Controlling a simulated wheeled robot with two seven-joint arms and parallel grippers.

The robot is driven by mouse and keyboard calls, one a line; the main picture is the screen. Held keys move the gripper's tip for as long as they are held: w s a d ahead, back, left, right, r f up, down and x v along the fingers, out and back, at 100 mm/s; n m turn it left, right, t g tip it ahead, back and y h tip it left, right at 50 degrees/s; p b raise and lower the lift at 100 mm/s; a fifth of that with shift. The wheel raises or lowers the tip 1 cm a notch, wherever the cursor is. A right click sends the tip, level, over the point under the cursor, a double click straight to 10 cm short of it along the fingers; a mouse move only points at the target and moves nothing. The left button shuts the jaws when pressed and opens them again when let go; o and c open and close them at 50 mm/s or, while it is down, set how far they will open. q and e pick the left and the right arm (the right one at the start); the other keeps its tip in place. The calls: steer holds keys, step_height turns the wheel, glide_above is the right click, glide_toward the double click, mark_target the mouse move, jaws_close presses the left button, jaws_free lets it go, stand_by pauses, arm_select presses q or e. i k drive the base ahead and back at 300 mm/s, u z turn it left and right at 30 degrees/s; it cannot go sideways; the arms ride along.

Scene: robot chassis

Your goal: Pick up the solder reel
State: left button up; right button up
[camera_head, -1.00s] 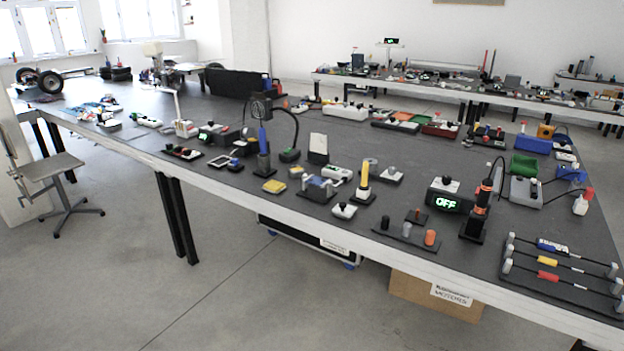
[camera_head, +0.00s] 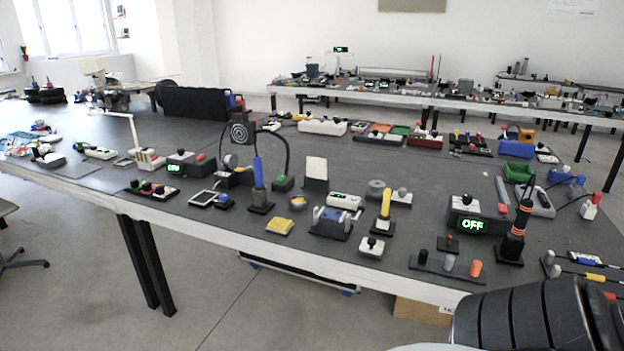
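A small grey round piece (camera_head: 377,186) lies flat in the middle of the near workbench. It looks like the solder reel, but it is too small to tell for sure. A pale grey knob (camera_head: 402,194) on a low base is just to its right, and a yellow-handled tool (camera_head: 385,207) stands upright in front. My black segmented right arm shows at the lower right corner, but its gripper is outside the picture. My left gripper is not in view.
The near workbench (camera_head: 330,262) is crowded along its front edge. A black box reading OFF (camera_head: 470,217) and a soldering iron in its stand (camera_head: 517,232) are on the right. A green bin (camera_head: 518,172) stands behind. Bare tabletop shows right of centre.

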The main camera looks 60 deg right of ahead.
mark_target(376, 190)
steer(key=z, duration=0.3)
steer(key=i, duration=1.7)
steer(key=z, duration=0.9)
